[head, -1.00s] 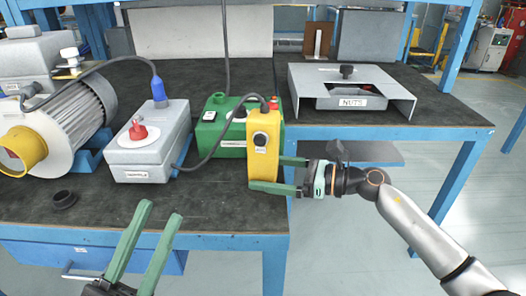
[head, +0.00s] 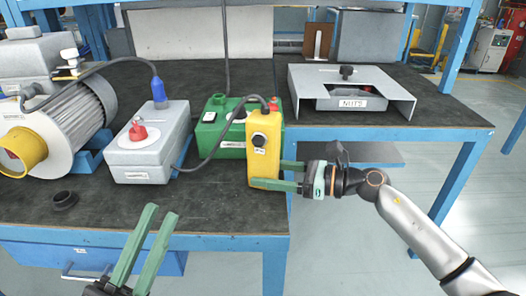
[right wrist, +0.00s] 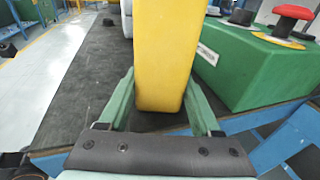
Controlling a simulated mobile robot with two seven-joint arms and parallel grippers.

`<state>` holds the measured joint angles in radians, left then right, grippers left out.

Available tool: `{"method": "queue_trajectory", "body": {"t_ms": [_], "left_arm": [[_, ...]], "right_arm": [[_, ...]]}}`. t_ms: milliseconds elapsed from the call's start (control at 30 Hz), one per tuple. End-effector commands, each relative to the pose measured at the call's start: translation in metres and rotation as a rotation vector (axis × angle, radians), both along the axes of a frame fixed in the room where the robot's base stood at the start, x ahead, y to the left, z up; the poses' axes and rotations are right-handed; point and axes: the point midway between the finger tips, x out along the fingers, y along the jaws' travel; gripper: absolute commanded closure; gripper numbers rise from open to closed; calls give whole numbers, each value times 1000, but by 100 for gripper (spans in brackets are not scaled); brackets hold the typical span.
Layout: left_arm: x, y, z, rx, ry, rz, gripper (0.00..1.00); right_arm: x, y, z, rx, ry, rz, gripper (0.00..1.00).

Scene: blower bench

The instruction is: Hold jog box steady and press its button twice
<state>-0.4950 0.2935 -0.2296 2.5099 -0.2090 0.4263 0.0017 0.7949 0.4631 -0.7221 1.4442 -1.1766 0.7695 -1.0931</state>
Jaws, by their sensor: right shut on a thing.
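The yellow jog box (head: 264,160) stands upright near the bench's front right edge. My right gripper (head: 277,178) is shut on the lower part of the jog box, reaching in from the right. In the right wrist view the jog box (right wrist: 162,55) stands between the two green fingers. My left gripper (head: 162,232) is open and empty, low in front of the bench, apart from the jog box.
A green box (head: 215,128) stands just behind the jog box. A grey box with a red switch (head: 145,150) and a motor (head: 70,115) are to the left. A grey NUTS tray (head: 400,100) is at the right.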

Motion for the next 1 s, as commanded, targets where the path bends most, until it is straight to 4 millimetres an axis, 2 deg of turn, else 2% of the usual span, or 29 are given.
{"method": "queue_trajectory", "body": {"t_ms": [33, 133, 1000], "left_arm": [[0, 0, 0, 0, 0, 0, 90], [0, 0, 0, 1, 0, 1, 100], [0, 1, 0, 2, -1, 2, 100]], "right_arm": [[0, 0, -1, -2, 1, 1, 66], [0, 0, -1, -2, 1, 1, 66], [0, 0, -2, -3, 2, 2, 66]]}}
